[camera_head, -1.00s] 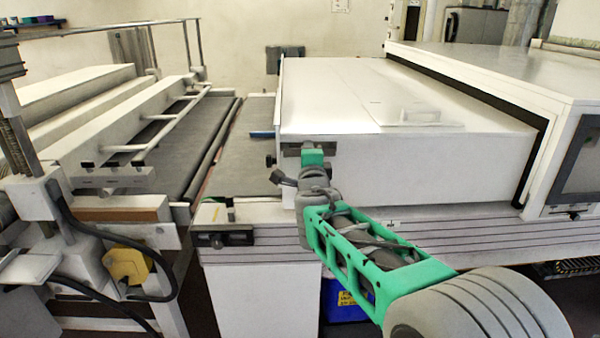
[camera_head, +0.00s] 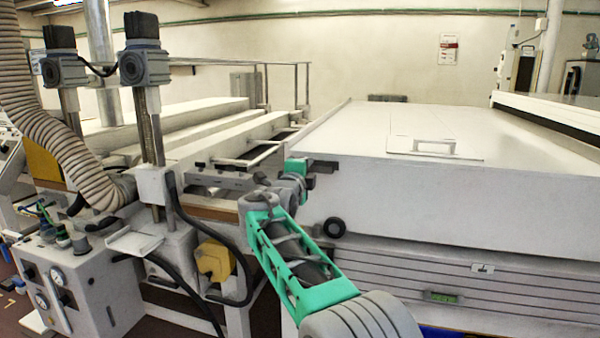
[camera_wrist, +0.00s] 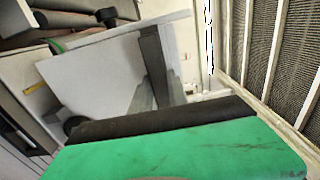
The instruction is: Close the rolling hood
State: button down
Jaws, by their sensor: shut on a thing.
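The rolling hood (camera_head: 430,200) is a long white box cover in the right half of the head view. A flat panel with a raised handle (camera_head: 434,146) is on its top. My gripper (camera_head: 303,168) is at the hood's near left corner, shut on a small dark grip (camera_head: 325,167) on its front face. In the wrist view, a green finger with a black pad fills the bottom, and a dark grey bar (camera_wrist: 153,60) stands beyond it against a pale panel (camera_wrist: 105,75). The contact between fingers and grip is partly hidden.
A white housing (camera_head: 560,112) stands at the far right. At left are a clamp post (camera_head: 150,120), a ribbed hose (camera_head: 60,140), a control box with gauges (camera_head: 75,285) and a yellow part (camera_head: 214,260). A slatted base (camera_head: 430,280) runs below the hood.

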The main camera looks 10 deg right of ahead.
jog(key=shift+r, duration=0.25)
jog(key=c, duration=1.5)
grip_release()
jog(key=shift+w+f, duration=0.15)
jog(key=shift+w, duration=0.05)
jog(key=shift+o, duration=1.1)
jog(key=shift+a, duration=0.15)
jog(key=b+v, duration=0.1)
jog(key=v, duration=0.6)
jog(key=shift+s+a, duration=0.2)
jog(key=shift+s, duration=0.15)
